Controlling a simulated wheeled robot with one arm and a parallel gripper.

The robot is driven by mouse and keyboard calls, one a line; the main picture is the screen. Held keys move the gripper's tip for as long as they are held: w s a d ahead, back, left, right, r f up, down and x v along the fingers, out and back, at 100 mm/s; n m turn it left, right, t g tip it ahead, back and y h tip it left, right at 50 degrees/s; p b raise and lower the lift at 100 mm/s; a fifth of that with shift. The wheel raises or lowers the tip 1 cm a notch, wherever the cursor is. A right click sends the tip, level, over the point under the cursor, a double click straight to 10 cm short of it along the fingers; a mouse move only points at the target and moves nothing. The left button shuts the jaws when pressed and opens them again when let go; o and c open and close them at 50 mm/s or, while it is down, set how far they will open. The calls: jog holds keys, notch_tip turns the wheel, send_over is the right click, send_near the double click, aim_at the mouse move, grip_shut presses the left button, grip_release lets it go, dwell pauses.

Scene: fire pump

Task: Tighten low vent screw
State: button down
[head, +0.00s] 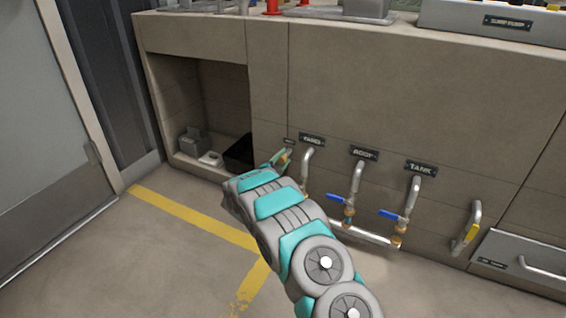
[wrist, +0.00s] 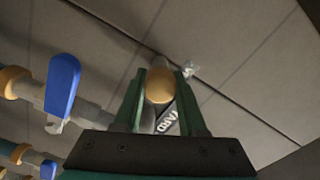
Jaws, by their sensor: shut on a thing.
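A round brass-coloured head (wrist: 160,86), which looks like the low vent screw, sits between the two green fingers of my gripper (wrist: 161,100) in the wrist view. The fingers are shut on its sides. In the head view my gripper (head: 281,158) reaches the counter's front wall just left of the YARD pipe, under a small dark plate (head: 289,141). My arm and fingers hide most of the screw there.
Pipes under the labels YARD (head: 312,139), ROOF (head: 364,153) and TANK (head: 420,168) stand close on the right. Blue valve handles (head: 338,201) stick out there, and one shows near my fingers (wrist: 63,84). A yellow-handled pipe (head: 472,232) is farther right. An open recess (head: 205,105) lies left.

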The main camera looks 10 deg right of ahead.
jog(key=m, duration=0.1)
jog(key=m+b, duration=0.1)
jog(key=m, duration=0.1)
jog(key=shift+f+b, duration=0.25)
jog(key=shift+b, duration=0.05)
jog(key=m, duration=0.2)
jog(key=shift+m, duration=0.3)
jog(key=m, duration=0.7)
jog(key=shift+c, duration=2.4)
grip_release()
jog(key=shift+r, duration=0.1)
jog(key=shift+s+a, duration=0.1)
